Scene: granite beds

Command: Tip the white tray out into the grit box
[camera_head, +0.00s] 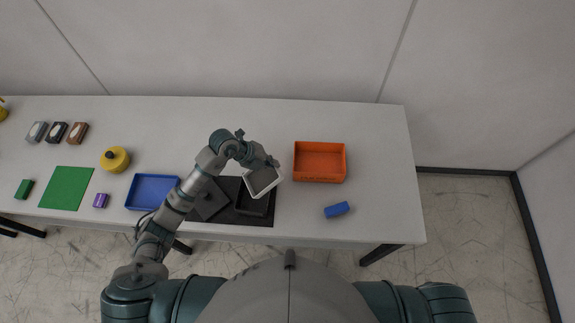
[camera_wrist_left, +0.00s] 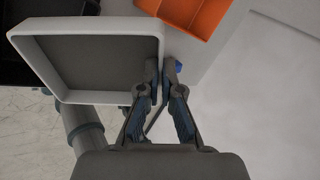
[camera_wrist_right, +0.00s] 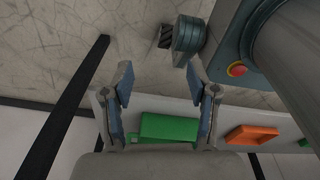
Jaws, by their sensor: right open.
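The white tray (camera_head: 262,181) hangs over the dark mat's right part, between the black box and the orange box. It has a white rim and grey inside, and shows large in the left wrist view (camera_wrist_left: 95,18). My left gripper (camera_wrist_left: 161,68) is shut on the tray's side wall, one finger on each side; it shows in the head view (camera_head: 270,163). The black box (camera_head: 258,207) on the mat is partly covered by the tray. I cannot tell which box is the grit box. My right gripper (camera_wrist_right: 158,76) is open and empty, over the floor.
An orange box (camera_head: 320,178) and a blue block (camera_head: 337,209) stand right of the tray. A blue box (camera_head: 151,206), yellow pot (camera_head: 115,159), purple block (camera_head: 101,200) and green mat (camera_head: 66,188) are at left. The table's right end is clear.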

